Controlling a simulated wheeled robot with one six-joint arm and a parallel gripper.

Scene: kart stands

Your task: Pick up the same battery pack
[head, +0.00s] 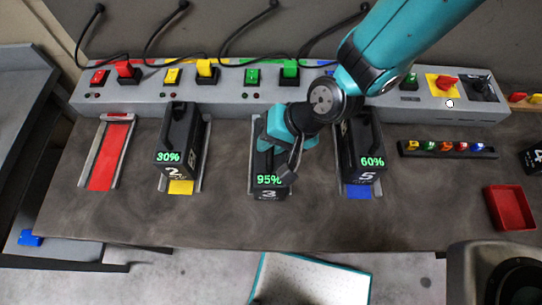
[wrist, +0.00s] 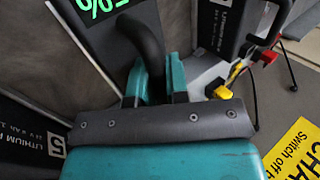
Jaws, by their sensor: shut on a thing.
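A dark battery pack marked 3 with a green 95% readout (head: 270,187) stands in the third bay from the left, between grey rails. My gripper (head: 283,138) is over the rear of this pack and covers much of its top. In the wrist view the teal fingers (wrist: 158,80) are closed on the black handle (wrist: 142,42) of a pack with a green % readout (wrist: 100,8). The pack appears to be at bay level; I cannot tell whether its underside touches the bench.
Pack 2 at 30% (head: 180,140) stands left, pack 5 at 60% (head: 360,150) close on the right. The red bay (head: 110,158) is empty. Behind runs the grey charger console (head: 215,95) with plugs and cables. A red tray (head: 510,208) lies right. The bench front is clear.

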